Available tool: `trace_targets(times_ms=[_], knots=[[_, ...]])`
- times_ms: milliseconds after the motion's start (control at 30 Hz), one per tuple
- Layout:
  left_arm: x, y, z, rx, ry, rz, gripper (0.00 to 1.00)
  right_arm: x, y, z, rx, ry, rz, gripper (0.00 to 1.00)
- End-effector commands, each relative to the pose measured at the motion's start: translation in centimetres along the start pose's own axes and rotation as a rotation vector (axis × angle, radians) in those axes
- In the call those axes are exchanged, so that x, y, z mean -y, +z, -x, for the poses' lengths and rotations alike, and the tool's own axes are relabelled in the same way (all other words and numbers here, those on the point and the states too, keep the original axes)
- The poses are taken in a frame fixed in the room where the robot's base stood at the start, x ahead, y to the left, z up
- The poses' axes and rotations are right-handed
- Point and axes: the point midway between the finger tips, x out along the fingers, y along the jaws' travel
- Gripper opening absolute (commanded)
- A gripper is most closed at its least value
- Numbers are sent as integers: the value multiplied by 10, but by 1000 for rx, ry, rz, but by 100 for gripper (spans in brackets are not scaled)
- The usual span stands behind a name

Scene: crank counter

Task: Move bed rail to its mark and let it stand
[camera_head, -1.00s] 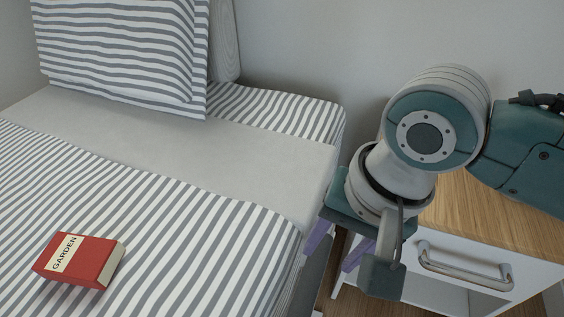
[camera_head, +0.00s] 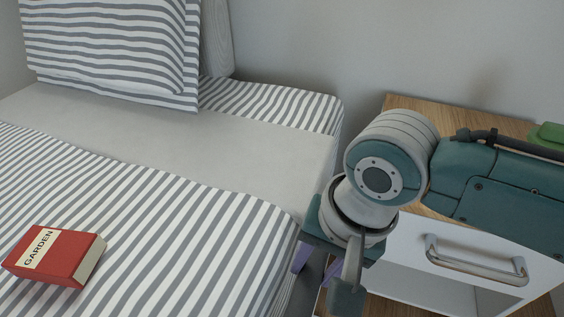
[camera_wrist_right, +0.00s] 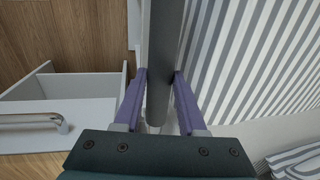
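A dark grey bar, which I take to be the bed rail (camera_wrist_right: 164,50), runs down the middle of the right wrist view, along the striped bed's side. The two purple fingers of my right gripper (camera_wrist_right: 160,80) stand one on each side of it, with very little gap. I cannot tell whether they touch it. In the head view my right gripper (camera_head: 318,270) points down between the bed and the nightstand; its wrist hides the fingertips and most of the rail. The mark cannot be made out. My left gripper is not in view.
The bed (camera_head: 190,145) with striped bedding fills the left, with a red book (camera_head: 55,256) and a pillow (camera_head: 110,50) on it. A white nightstand with a wooden top (camera_head: 425,112) and a metal drawer handle (camera_head: 475,262) stands close at right. The floor gap between them is narrow.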

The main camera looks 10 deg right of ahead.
Motion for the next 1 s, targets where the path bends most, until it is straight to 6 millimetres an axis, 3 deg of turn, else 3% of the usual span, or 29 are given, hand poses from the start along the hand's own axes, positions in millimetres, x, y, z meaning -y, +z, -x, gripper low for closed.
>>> trace_targets(times_ms=[33, 267, 1000], knots=[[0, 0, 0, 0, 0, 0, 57, 0, 0, 0, 0, 1, 0, 26], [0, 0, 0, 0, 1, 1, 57, 0, 0, 0, 0, 1, 0, 0], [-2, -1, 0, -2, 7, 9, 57, 0, 0, 0, 0, 1, 0, 0]])
